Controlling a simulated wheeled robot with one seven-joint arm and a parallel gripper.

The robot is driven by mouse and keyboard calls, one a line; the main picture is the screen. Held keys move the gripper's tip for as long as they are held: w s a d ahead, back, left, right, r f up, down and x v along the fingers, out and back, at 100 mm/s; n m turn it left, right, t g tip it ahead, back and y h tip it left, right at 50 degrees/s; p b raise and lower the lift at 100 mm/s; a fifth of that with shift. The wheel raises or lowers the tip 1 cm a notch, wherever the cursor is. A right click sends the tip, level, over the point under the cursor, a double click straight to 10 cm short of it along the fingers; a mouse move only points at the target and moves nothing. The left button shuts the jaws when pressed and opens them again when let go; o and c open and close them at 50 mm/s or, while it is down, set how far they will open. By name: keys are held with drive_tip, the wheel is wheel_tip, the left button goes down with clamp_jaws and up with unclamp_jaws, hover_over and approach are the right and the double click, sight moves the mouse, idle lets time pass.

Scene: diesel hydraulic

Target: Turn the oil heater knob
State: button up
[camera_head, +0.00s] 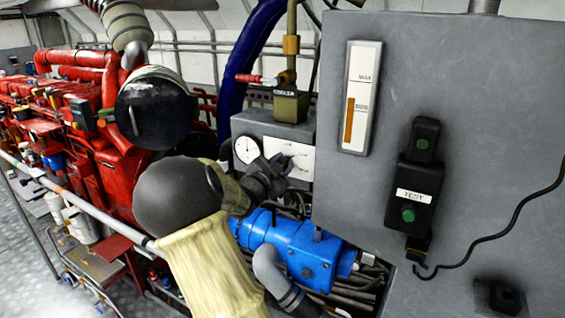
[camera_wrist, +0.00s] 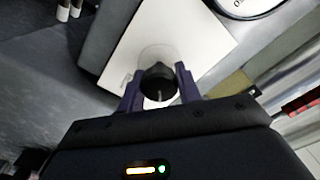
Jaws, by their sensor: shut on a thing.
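The oil heater knob (camera_wrist: 158,84) is a small round black knob with a pale line on its face, on a white label plate (camera_wrist: 200,40). My gripper (camera_wrist: 160,92) has its two purple-grey fingers on either side of the knob and is shut on it. In the head view my gripper (camera_head: 272,172) reaches the white plate (camera_head: 292,157) on a grey box (camera_head: 270,128). The knob is mostly hidden there by the gripper. The plate's small lettering is too small to read.
A round white gauge (camera_head: 246,150) sits left of the plate. A blue pump-like unit (camera_head: 290,248) lies below my gripper. A large grey cabinet (camera_head: 480,70) with a level indicator (camera_head: 361,97) and a black TEST box (camera_head: 412,190) stands close on the right. Red machinery (camera_head: 80,100) fills the left.

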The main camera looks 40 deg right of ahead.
drive_tip(key=n+p, duration=0.4)
drive_tip(key=n, duration=0.2)
drive_tip(key=shift+a+r, duration=0.1)
drive_tip(key=shift+f+n+p, duration=0.2)
drive_tip(key=shift+n+p, duration=1.15)
drive_tip(key=shift+n, duration=0.65)
drive_tip(key=o, duration=1)
drive_tip(key=b+v, duration=0.3)
drive_tip(key=v, duration=1.4)
drive_tip(key=shift+a+b, duration=0.2)
drive_tip(key=shift+b, duration=0.1)
